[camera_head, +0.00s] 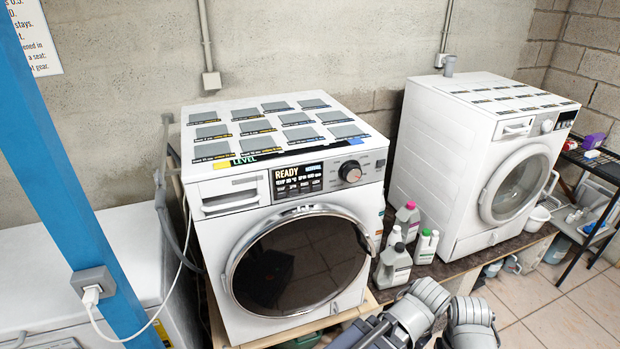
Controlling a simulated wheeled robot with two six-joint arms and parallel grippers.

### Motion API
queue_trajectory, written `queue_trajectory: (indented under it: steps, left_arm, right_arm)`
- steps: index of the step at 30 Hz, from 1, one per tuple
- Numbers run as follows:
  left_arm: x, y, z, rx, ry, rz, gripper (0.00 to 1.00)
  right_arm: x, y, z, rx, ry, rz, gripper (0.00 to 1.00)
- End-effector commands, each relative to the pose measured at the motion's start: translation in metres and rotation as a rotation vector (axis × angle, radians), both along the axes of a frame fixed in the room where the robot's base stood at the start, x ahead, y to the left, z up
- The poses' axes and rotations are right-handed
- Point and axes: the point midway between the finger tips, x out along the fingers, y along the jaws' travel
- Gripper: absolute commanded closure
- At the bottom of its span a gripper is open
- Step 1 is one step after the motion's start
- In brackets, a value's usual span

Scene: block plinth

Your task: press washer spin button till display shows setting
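The near washer (225,270) is white with a dark round door (300,265), which is shut. Its black display (297,177) reads READY, with a small blue label at the upper right and a line with TEMP and SPIN values. The spin figure is too small to read surely. Small buttons (298,187) sit in rows in the lower part of the display panel; their labels are not legible. A dark knob (350,171) is right of the display. Grey links of my arms show at the bottom edge, apart from the panel. Neither gripper's fingers can be seen.
Several bottles (395,265) stand right of the near washer. A second white machine (465,160) stands at the right. A blue post (70,180) with a socket and white cable rises at the left. The space before the display is clear.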

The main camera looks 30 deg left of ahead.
Motion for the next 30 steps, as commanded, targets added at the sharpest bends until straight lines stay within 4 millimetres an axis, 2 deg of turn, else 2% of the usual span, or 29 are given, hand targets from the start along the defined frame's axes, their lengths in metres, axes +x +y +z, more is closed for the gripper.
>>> queue_trajectory:
  steps: [2,27,30]
  left_arm:
    - [0.0000,0.0000,0.0000,0.000,0.000,0.000,0.00]
    - [0.0000,0.0000,0.0000,0.000,0.000,0.000,0.94]
    - [0.0000,0.0000,0.0000,0.000,0.000,0.000,1.00]
  right_arm:
    - [0.0000,0.0000,0.0000,0.000,0.000,0.000,0.50]
    - [0.0000,0.0000,0.0000,0.000,0.000,0.000,0.50]
    - [0.0000,0.0000,0.0000,0.000,0.000,0.000,0.50]
